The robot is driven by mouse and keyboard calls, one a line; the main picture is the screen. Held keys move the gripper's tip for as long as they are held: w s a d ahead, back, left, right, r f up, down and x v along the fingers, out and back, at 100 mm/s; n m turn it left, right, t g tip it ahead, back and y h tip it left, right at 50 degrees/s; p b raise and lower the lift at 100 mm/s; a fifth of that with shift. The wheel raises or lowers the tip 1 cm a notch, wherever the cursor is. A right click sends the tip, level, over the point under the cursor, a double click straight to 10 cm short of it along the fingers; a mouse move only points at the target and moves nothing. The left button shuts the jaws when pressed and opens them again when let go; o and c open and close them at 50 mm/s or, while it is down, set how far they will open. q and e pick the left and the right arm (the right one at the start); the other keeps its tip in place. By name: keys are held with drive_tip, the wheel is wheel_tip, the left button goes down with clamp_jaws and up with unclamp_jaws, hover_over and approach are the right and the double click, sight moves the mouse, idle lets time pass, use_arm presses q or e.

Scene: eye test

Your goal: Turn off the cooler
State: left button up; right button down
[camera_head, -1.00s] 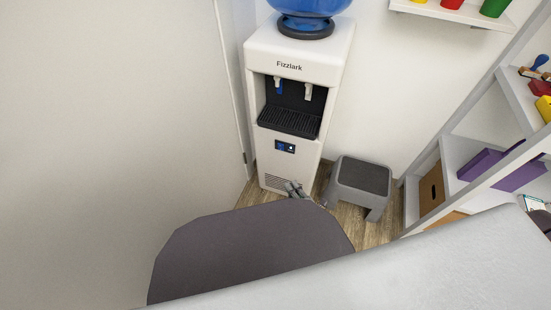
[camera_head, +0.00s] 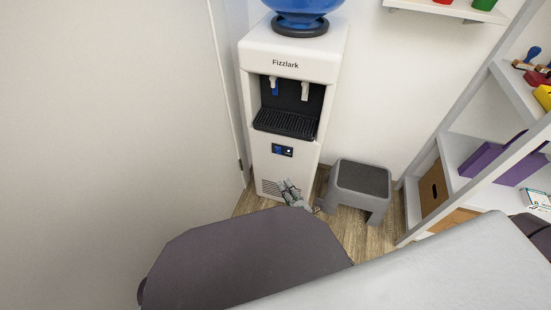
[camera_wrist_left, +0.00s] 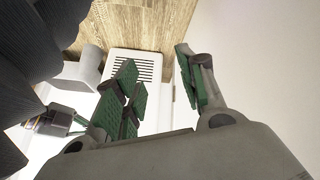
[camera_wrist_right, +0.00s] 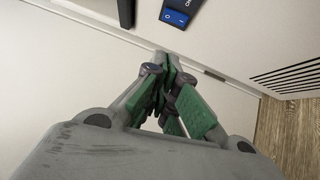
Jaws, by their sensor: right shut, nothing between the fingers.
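The white cooler (camera_head: 287,45) stands upright against the wall, with a blue bottle on top. Its small dark panel (camera_head: 282,150) is on the front below the drip tray. In the right wrist view a blue rocker switch (camera_wrist_right: 174,17) marked O and I is near the top edge; which way it is pressed I cannot tell. My right gripper (camera_wrist_right: 164,66) is shut and empty, below the switch in that picture and apart from it. In the head view my right gripper (camera_head: 290,190) shows small before the cooler's lower front. My left gripper (camera_wrist_left: 156,60) is open and empty in its wrist view.
A grey step stool (camera_head: 362,180) stands right of the cooler. A white shelf unit (camera_head: 445,150) with boxes is at the right. A plain pale surface (camera_head: 110,130) fills the left. A little wood floor (camera_head: 355,232) shows around the stool.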

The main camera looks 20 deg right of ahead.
sight(278, 151)
use_arm(q)
wheel_tip(278, 151, down, 6)
drive_tip(key=d+t+h+b, duration=0.1)
drive_tip(key=b, duration=0.4)
drive_tip(key=shift+w+d+f+b, duration=0.15)
drive_tip(key=shift+w+b, duration=0.2)
drive_tip(key=shift+w, duration=0.1)
use_arm(e)
drive_tip(key=d+x, duration=0.2)
drive_tip(key=x, duration=1.1)
drive_tip(key=shift+w+d, duration=0.2)
drive_tip(key=shift+d, duration=0.2)
use_arm(q)
drive_tip(key=shift+s, duration=0.15)
use_arm(e)
drive_tip(key=shift+r, duration=0.1)
